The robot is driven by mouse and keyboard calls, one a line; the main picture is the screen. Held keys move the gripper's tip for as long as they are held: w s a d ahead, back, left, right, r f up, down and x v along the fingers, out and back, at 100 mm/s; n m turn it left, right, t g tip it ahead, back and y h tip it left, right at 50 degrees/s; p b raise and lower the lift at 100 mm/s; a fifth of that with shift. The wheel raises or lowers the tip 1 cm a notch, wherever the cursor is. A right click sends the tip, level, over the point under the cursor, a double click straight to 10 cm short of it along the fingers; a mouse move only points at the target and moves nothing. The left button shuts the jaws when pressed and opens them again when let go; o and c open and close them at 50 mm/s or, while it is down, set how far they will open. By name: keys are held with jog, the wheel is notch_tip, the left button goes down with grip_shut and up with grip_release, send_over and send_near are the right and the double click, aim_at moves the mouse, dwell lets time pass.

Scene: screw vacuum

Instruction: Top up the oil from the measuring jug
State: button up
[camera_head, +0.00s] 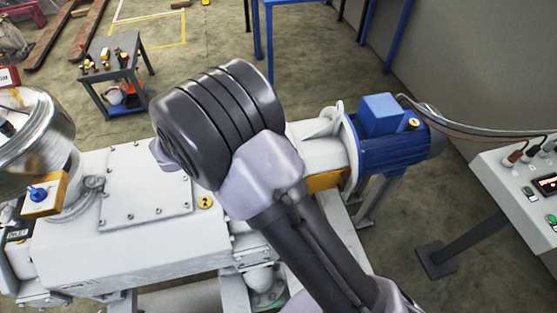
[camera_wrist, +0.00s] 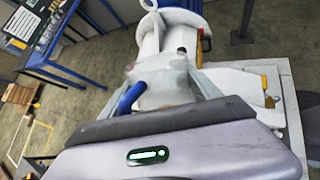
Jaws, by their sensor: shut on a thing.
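In the wrist view my gripper (camera_wrist: 160,92) is shut on a translucent measuring jug (camera_wrist: 165,78) with a blue handle (camera_wrist: 130,97). The jug is in front of the white machine's flanged housing (camera_wrist: 172,30). No oil level can be made out in it. In the head view my arm covers the middle of the white vacuum pump (camera_head: 120,255), and the gripper and jug are hidden. I cannot make out the oil filler opening.
A blue motor (camera_head: 385,145) joins the pump at the right. A control panel (camera_head: 525,190) stands at the far right. A small table (camera_head: 120,48) with fittings stands behind.

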jog(key=a+t+h, duration=0.1)
jog(key=a+f+n+h, duration=0.1)
jog(key=a+h, duration=0.1)
jog(key=s+a+t+h, duration=0.1)
jog(key=a+h, duration=0.1)
jog(key=shift+a+f+n+t+p, duration=0.15)
jog(key=shift+n+t+p, duration=0.15)
jog(key=shift+n, duration=0.1)
jog(key=shift+a+t+h+b, duration=0.3)
jog(key=shift+h+b, duration=0.1)
jog(key=shift+h, duration=0.2)
jog(key=shift+n, duration=0.3)
notch_tip(320, 180, up, 5)
jog(key=p, duration=0.4)
jog(key=shift+r, duration=0.2)
jog(key=shift+f, duration=0.1)
